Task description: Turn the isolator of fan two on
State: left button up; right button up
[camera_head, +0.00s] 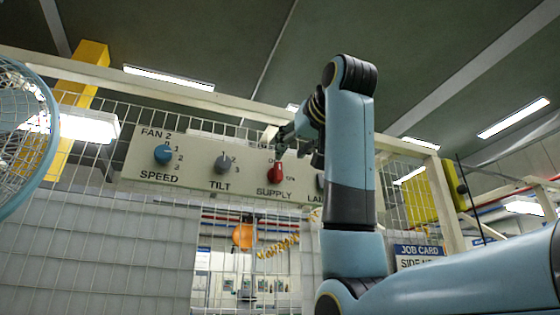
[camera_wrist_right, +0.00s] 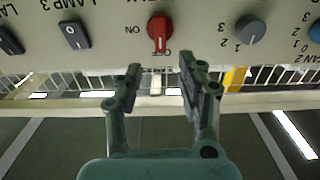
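The red supply knob (camera_head: 275,172) is on the fan 2 panel (camera_head: 140,185), above the word SUPPLY. In the right wrist view, which is upside down, the red knob (camera_wrist_right: 160,28) has a white mark pointing at a partly hidden label beginning with O; ON is printed to its side. My right gripper (camera_head: 291,150) is just above the knob in the head view. In the wrist view the right gripper (camera_wrist_right: 158,75) has its two fingers apart, with nothing between them, short of the knob and not visibly touching it. My left gripper is not in view.
A blue speed knob (camera_head: 163,154) and a grey tilt knob (camera_head: 222,163) sit left of the red one. Lamp switches (camera_wrist_right: 75,35) are on its other side. A fan guard (camera_head: 25,140) stands at far left. Wire mesh surrounds the panel.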

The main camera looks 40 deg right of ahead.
aim_at(280, 163)
jog(key=p+x, duration=0.2)
jog(key=x, duration=0.4)
jog(key=shift+w+a, duration=0.1)
jog(key=shift+w+d, duration=0.2)
jog(key=shift+w, duration=0.25)
jog(key=shift+c, duration=0.2)
grip_shut()
